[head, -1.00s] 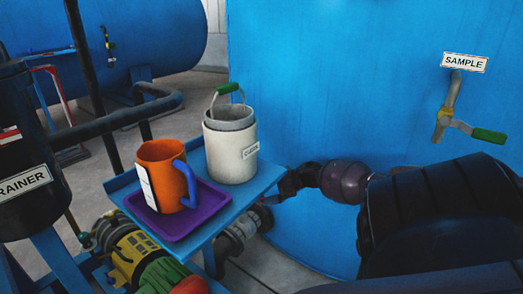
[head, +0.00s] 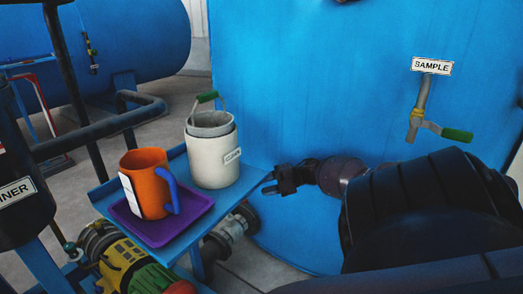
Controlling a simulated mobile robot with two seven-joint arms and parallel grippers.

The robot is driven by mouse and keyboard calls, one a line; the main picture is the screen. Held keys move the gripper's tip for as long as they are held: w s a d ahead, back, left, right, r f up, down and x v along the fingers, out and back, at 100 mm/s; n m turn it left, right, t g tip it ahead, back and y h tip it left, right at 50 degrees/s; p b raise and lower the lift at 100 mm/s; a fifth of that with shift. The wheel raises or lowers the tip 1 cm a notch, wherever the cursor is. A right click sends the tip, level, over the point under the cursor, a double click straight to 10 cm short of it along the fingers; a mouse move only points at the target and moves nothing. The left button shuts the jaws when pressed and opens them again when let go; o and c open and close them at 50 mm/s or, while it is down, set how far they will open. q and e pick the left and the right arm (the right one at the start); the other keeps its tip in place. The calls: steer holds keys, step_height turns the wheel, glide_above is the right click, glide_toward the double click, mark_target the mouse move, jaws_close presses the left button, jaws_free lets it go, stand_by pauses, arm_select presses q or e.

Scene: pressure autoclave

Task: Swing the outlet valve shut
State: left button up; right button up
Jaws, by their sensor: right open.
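A valve (head: 420,115) under a SAMPLE label sticks out of the blue tank at the right. Its lever has a green grip (head: 457,135) and points right, slightly down. No label naming an outlet valve is readable, so I cannot tell whether this is the outlet valve. My right gripper (head: 274,184) points left, with its jaws apart and empty. It is beside the right edge of the small blue table, well below and left of the SAMPLE valve. My left gripper is not in view.
The blue table (head: 254,176) holds a white bucket (head: 213,165) with a green-gripped handle, and a purple tray (head: 184,233) with an orange mug (head: 147,190). The blue tank wall (head: 300,80) rises behind my gripper. A yellow-green pump (head: 118,265) and black pipework stand at the left.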

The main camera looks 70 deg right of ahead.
steer(key=shift+s+d+f, duration=0.1)
steer(key=shift+s+d, duration=0.05)
steer(key=shift+s, duration=0.35)
steer(key=shift+s+d, duration=0.15)
steer(key=shift+s, duration=0.35)
